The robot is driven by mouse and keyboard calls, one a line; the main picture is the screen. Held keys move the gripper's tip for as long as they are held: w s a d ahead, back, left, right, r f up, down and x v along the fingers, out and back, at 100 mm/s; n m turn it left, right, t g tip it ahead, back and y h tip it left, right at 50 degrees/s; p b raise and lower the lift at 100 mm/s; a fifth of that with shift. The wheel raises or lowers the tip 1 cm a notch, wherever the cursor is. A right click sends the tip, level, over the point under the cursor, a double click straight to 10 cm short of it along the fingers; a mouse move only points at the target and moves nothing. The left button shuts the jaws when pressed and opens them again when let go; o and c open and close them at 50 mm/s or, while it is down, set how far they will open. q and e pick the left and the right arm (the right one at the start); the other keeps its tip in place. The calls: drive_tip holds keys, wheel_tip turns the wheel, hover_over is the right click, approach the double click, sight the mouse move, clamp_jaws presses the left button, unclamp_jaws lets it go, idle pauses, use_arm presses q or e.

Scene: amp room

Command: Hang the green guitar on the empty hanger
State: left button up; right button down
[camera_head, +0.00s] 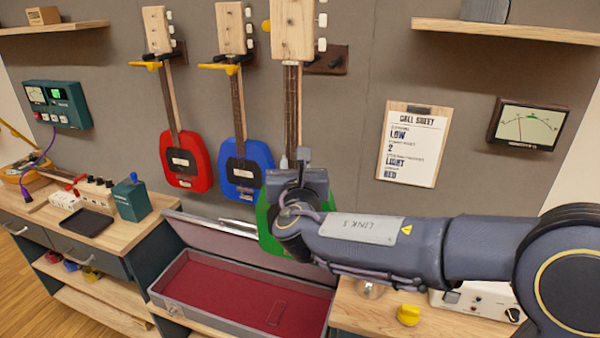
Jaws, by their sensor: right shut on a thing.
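The green guitar (264,222) hangs upright in front of the wall, with its pale headstock (293,30) at the top edge of the view. My right gripper (290,165) is shut on it at the lower neck, and the gripper and arm hide most of the green body. A wooden hanger (338,60) with dark prongs is on the wall just right of the headstock and partly behind it. I cannot tell whether the neck touches the prongs. My left gripper is out of view.
A red guitar (187,178) and a blue guitar (262,158) hang to the left. An open case (188,290) with red lining lies below. A call sheet (412,145) and a meter (527,124) are on the wall at right. A yellow knob-like thing (408,314) stands on the right bench.

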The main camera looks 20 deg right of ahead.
drive_tip(key=shift+w+d+r, duration=0.15)
drive_tip(key=shift+r, duration=0.1)
drive_tip(key=shift+w+d, duration=0.7)
drive_tip(key=shift+w, duration=0.35)
